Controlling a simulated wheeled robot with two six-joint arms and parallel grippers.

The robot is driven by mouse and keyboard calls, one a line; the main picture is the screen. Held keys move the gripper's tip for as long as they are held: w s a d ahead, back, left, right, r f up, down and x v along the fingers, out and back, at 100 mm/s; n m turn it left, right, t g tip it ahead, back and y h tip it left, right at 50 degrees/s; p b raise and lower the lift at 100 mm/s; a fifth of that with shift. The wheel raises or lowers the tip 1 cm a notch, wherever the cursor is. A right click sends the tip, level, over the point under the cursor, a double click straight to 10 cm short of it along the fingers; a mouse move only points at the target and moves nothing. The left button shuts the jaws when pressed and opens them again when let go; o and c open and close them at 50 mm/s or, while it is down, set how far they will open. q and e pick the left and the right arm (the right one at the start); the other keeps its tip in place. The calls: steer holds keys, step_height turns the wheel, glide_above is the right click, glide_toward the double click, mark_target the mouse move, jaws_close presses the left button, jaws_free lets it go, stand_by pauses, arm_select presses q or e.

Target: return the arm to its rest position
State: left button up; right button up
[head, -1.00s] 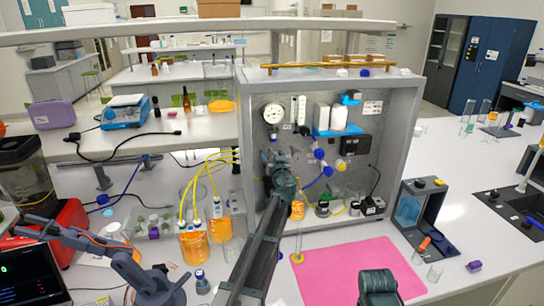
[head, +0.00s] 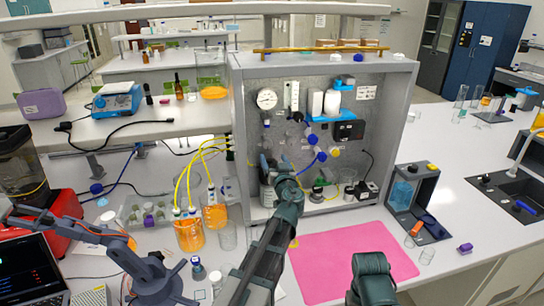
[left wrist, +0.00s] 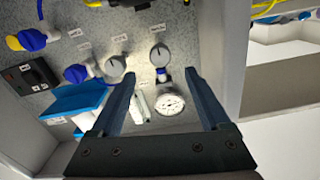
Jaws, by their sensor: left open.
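My left arm reaches up from the lower middle of the head view to the membrane rig (head: 235,130). Its gripper (head: 268,165) is in front of the left part of the panel. In the left wrist view the gripper (left wrist: 158,88) has its two dark fingers spread wide, with nothing held between them. The pressure gauge (left wrist: 169,102) and a grey knob (left wrist: 160,55) show on the panel beyond the fingers; the gauge also shows in the head view (head: 267,98). My right arm shows only as a dark link at the bottom; its gripper is out of view.
Orange-filled bottles (head: 189,233) with yellow tubes stand left of my left arm. A small grey jointed arm (head: 140,268) and a laptop (head: 28,270) are farther left. A pink mat (head: 350,258) lies to the right, largely clear. An open-fronted grey box (head: 412,190) stands beyond it.

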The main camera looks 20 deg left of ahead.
arm_select(q)
steer(key=shift+s+d, duration=0.1)
stand_by(0.4)
steer(key=s+d+f+m+g+h+b, duration=0.1)
steer(key=s+d+f+m+g+h, duration=0.2)
steer(key=s+d+f+g, duration=0.65)
steer(key=s+d+f+m+g+h+b, duration=0.1)
steer(key=s+d+f+m+g+h, duration=0.15)
steer(key=s+d+f, duration=0.8)
steer(key=s+d+f+m+g+h, duration=0.1)
steer(key=s+d+f, duration=0.1)
steer(key=s, duration=0.4)
steer(key=s+d+f+m+g+h, duration=0.1)
steer(key=s+f+m+g+h, duration=0.1)
steer(key=s, duration=0.4)
steer(key=shift+s+d+f+b, duration=0.3)
steer(key=shift+d+f+b, duration=0.05)
steer(key=shift+d+b, duration=0.05)
steer(key=shift+m, duration=0.25)
